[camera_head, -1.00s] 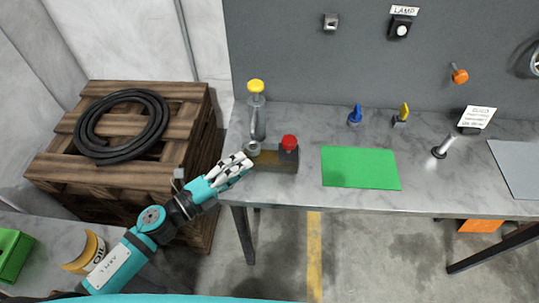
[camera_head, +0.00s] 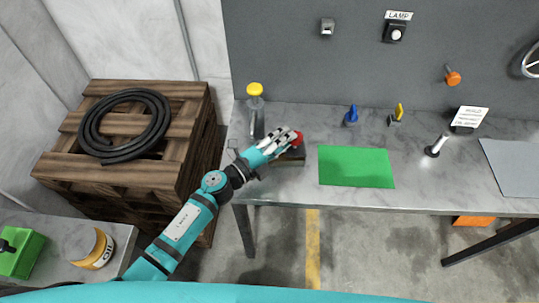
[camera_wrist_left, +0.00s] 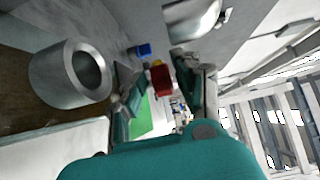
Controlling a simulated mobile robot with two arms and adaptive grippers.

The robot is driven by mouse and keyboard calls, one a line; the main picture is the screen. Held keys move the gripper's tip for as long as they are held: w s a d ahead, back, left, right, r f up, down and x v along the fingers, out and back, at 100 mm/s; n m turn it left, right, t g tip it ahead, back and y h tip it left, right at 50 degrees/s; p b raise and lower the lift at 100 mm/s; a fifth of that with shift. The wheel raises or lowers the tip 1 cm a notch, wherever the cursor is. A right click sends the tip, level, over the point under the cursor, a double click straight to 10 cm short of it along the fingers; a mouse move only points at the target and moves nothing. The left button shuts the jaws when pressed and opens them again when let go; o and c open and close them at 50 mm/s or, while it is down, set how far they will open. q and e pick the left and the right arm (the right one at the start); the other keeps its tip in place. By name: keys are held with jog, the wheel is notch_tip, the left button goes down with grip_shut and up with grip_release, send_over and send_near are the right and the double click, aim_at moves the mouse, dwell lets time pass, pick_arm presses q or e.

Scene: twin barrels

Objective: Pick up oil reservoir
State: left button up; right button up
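A red-capped dark cylinder (camera_head: 298,139), which may be the oil reservoir, stands on a brown base (camera_head: 292,158) near the front left of the workbench. My left gripper (camera_head: 285,138) reaches over this base, its fingers at the red cap and partly hiding it. In the left wrist view the red part (camera_wrist_left: 162,81) shows between the fingers, which look open; I cannot tell whether they touch it. A hollow metal cylinder (camera_wrist_left: 72,73) stands on the brown base in the left wrist view; the arm hides it in the head view. My right gripper is not in view.
A yellow-topped grey fixture (camera_head: 256,112) stands behind my left gripper. A green sheet (camera_head: 355,167) lies to the right on the workbench (camera_head: 420,190). A coiled black hose (camera_head: 125,125) lies on wooden pallets at the left.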

pick_arm(q)
jog(key=shift+c, duration=0.3)
grip_shut()
jog(key=shift+r, duration=0.1)
